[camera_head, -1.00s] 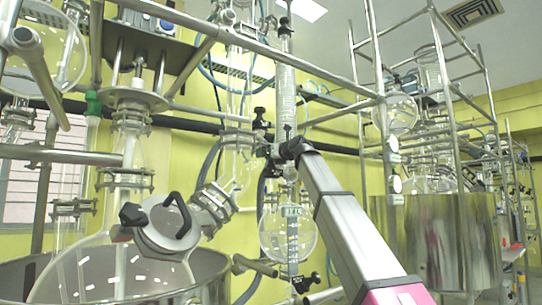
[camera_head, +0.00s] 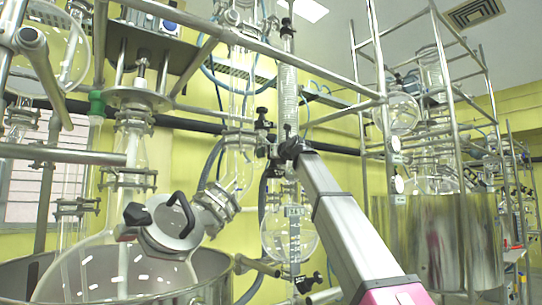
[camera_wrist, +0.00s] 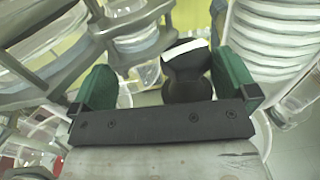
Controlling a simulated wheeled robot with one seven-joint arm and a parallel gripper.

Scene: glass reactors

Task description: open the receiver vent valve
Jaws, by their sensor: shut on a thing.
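A black valve knob with a white band (camera_wrist: 185,78) shows between the green fingers of my gripper (camera_wrist: 166,84) in the wrist view. The knob lies close against the right finger, with a visible gap toward the left finger. My gripper is shut on this knob. In the head view my gripper (camera_head: 284,150) is small and dark at the far end of my arm, beside the glass column. The round receiver flask (camera_head: 276,240) hangs below it. Small black valve handles (camera_head: 262,118) sit just above and left of the gripper. The valve's stem and its exact turn angle are hidden.
A metal frame rail (camera_head: 320,70) crosses above my arm. A coiled glass condenser (camera_head: 288,95) stands close above the gripper. A large flask with a black-handled lid (camera_head: 165,222) stands left. A steel vessel (camera_head: 425,240) stands right.

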